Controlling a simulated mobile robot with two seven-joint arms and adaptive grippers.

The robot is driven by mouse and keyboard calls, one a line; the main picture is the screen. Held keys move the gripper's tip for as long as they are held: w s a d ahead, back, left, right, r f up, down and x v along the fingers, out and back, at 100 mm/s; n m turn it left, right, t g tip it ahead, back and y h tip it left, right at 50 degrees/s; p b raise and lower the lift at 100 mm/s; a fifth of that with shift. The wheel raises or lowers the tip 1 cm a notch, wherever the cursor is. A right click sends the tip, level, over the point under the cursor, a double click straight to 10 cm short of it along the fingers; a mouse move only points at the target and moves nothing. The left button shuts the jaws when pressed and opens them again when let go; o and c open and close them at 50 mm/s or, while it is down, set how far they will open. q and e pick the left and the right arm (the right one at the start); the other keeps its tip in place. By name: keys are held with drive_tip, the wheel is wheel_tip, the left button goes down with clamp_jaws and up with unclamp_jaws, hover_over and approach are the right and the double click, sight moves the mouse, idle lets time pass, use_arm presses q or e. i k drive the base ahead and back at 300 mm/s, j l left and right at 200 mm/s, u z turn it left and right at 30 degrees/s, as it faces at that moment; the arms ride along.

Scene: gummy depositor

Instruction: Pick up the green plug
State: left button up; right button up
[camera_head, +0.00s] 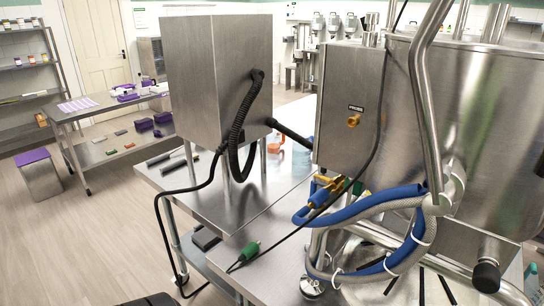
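The green plug (249,251) lies on the steel table (205,208) near its front edge, in the lower middle of the head view. A metal tip shows at its upper right end. A thin black cable runs close to the plug at its lower left, and a dark cable passes behind it up to the right. Neither of my grippers is in view.
A steel box (205,80) on legs stands behind the plug, with a black corrugated hose (238,140). To the right are a control box (345,105), a large steel tank (470,110) and blue hoses (370,202). Floor lies open at left.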

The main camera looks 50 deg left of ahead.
sight(246, 253)
drive_tip(key=u, duration=1.85)
